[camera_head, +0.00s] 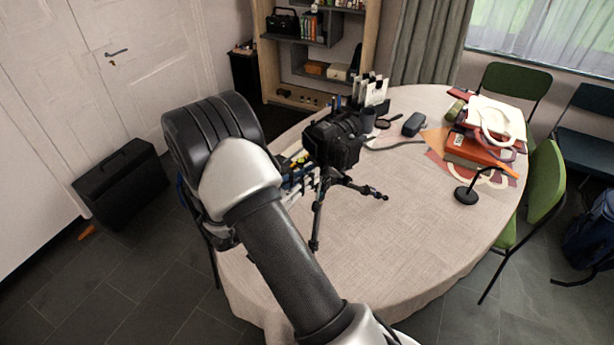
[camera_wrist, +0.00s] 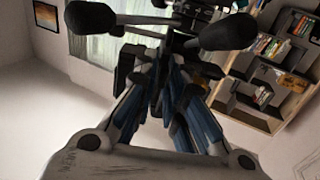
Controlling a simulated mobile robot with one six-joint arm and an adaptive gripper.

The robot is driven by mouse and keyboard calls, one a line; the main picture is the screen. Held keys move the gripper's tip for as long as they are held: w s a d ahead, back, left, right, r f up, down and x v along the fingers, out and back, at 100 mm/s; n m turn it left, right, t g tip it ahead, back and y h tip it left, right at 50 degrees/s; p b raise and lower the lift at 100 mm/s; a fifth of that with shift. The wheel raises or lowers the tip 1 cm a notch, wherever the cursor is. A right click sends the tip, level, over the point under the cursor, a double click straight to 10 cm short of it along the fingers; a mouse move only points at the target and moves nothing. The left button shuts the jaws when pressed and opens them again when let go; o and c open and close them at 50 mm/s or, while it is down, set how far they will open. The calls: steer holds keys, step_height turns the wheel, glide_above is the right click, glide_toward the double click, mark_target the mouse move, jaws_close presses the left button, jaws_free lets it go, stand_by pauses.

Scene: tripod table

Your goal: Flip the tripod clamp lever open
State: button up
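A black camera (camera_head: 338,138) sits on a small black tripod (camera_head: 318,210) that stands on the left part of the round table (camera_head: 420,225). The clamp lever is too small or hidden to make out. My gripper (camera_wrist: 165,68) shows in the wrist view with dark and blue finger links. In the head view my arm largely hides it, left of the tripod. Thin rods with thick black ends (camera_wrist: 228,32) cross just beyond its fingertips; they look like tripod parts. I cannot tell whether they touch or how wide the fingers stand.
Papers (camera_head: 374,90), a dark mug (camera_head: 367,120) and a dark case (camera_head: 413,124) stand behind the tripod. A red-orange stack (camera_head: 470,150) and a small black stand (camera_head: 467,194) are at right. The table's front is clear. A shelf (camera_head: 325,55) stands behind.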

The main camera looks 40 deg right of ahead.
jaws_close()
